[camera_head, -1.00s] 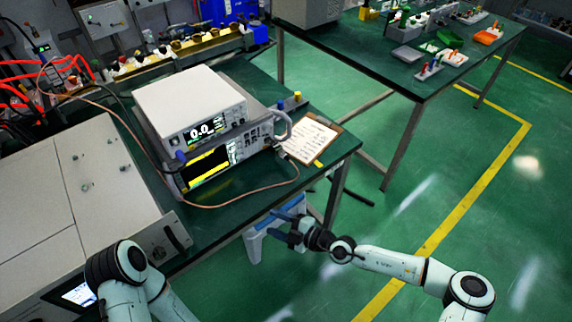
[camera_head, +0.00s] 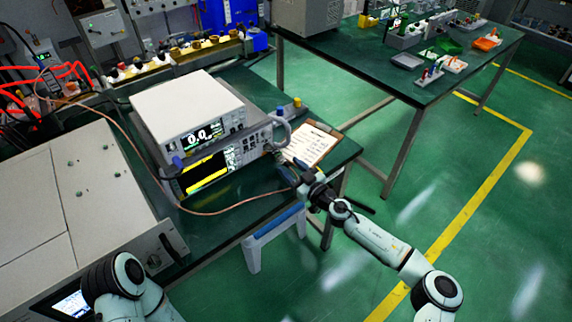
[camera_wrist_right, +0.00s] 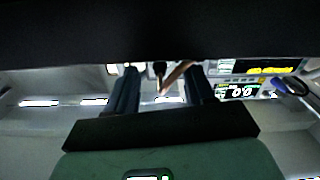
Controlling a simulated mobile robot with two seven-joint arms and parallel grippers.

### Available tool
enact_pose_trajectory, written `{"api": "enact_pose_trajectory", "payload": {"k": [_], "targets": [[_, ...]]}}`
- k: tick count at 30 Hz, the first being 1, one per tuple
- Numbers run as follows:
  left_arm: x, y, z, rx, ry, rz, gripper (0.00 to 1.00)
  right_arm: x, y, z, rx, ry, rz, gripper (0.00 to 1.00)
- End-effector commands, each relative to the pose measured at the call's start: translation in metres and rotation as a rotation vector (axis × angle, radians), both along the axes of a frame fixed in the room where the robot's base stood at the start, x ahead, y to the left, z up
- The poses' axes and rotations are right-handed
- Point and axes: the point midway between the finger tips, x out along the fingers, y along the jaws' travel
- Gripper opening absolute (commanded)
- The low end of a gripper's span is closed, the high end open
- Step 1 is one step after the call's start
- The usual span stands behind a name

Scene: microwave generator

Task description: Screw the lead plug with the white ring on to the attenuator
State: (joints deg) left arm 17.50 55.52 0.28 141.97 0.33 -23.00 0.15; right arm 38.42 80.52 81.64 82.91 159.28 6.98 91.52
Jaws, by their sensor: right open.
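My right gripper (camera_head: 284,172) is at the front right edge of the green bench, near the right end of the stacked instruments. In the right wrist view its two dark fingers (camera_wrist_right: 162,92) stand apart. A copper-coloured lead (camera_wrist_right: 178,76) and a small dark plug-like end (camera_wrist_right: 159,69) show between the fingers, not visibly gripped. In the head view the lead (camera_head: 215,212) loops across the bench front and ends by the lower instrument's right side, near the gripper. I cannot make out the white ring or the attenuator. My left arm shows at bottom left; its gripper is out of view.
A white instrument (camera_head: 190,108) sits on a lower one with a yellow screen (camera_head: 208,172). A clipboard (camera_head: 312,146) lies right of them. A blue-topped stool (camera_head: 276,226) stands below the bench edge. A large beige box (camera_head: 65,205) fills the left.

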Motion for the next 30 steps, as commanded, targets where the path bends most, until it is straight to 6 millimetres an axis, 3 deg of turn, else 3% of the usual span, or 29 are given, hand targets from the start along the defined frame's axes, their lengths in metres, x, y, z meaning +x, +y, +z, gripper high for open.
{"api": "enact_pose_trajectory", "payload": {"k": [6, 18, 23, 30], "targets": [[0.001, 0.000, -0.002, 0.000, -0.003, 0.000, 0.00, 0.019, 0.014, 0.000, 0.000, -0.001, 0.001, 0.53], [0.001, 0.000, -0.002, 0.000, -0.003, 0.000, 0.00, 0.024, 0.018, 0.000, -0.001, -0.002, 0.001, 0.53], [0.001, 0.000, -0.002, 0.000, -0.003, 0.000, 0.00, 0.024, 0.017, 0.000, -0.001, -0.002, 0.001, 0.01], [0.000, 0.000, 0.000, -0.001, -0.001, 0.000, 0.00, 0.023, 0.017, 0.001, 0.007, 0.005, 0.001, 0.00]]}}
